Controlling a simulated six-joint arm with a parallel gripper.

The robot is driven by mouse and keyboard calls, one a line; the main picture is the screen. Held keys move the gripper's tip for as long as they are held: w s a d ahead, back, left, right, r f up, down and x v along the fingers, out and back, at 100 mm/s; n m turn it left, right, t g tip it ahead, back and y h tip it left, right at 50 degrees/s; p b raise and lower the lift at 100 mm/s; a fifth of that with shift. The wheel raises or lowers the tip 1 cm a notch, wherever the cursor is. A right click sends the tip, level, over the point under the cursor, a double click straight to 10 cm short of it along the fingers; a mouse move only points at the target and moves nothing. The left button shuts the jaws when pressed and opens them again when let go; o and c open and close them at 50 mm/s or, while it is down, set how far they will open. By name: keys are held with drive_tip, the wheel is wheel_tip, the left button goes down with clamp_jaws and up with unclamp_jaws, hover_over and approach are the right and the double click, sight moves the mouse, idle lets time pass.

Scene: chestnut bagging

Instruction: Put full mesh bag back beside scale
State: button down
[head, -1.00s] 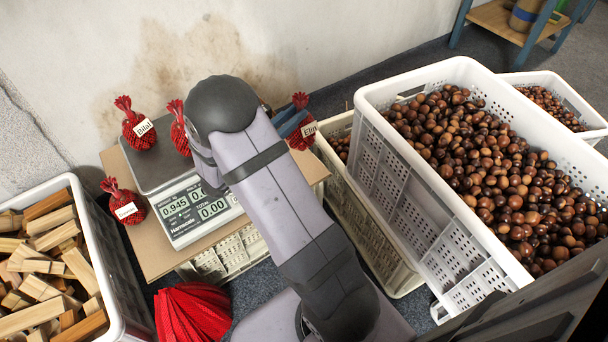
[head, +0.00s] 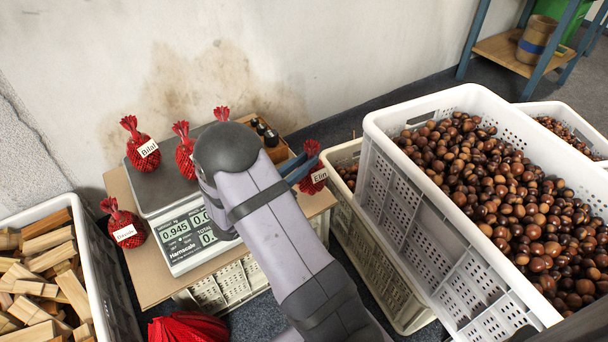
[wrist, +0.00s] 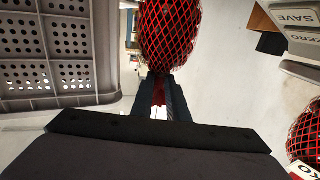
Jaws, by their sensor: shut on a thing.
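My gripper (head: 298,168) is shut on the neck of a full red mesh bag tagged "Elin" (head: 315,184). The bag is at the right of the scale, near the table's right edge; whether it touches the table cannot be told. In the wrist view the bag (wrist: 168,35) fills the top middle, its neck between the fingers (wrist: 160,95). The scale (head: 172,243) reads 0.945; my arm hides part of it. A bag tagged "Bilal" (head: 143,152) and another red bag (head: 184,154) are at its plate. A tagged bag (head: 122,228) stands left of the scale.
Another red bag top (head: 221,114) and a small wooden tray with dark bottles (head: 262,130) are behind my arm. A large crate of chestnuts (head: 378,140) stands right of the table, with a lower crate (head: 340,205) between. A wood crate (head: 95,245) stands left. Red empty nets (head: 188,328) lie in front.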

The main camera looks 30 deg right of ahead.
drive_tip(key=shift+f+b, duration=0.95)
drive_tip(key=shift+f, duration=0.95)
drive_tip(key=c, duration=1.7)
unclamp_jaws()
drive_tip(key=shift+a, duration=0.2)
drive_tip(key=p+v, duration=0.4)
drive_tip(key=v, duration=0.7)
drive_tip(key=shift+s+a, duration=0.2)
drive_tip(key=shift+a, duration=0.1)
drive_tip(key=shift+w, duration=0.1)
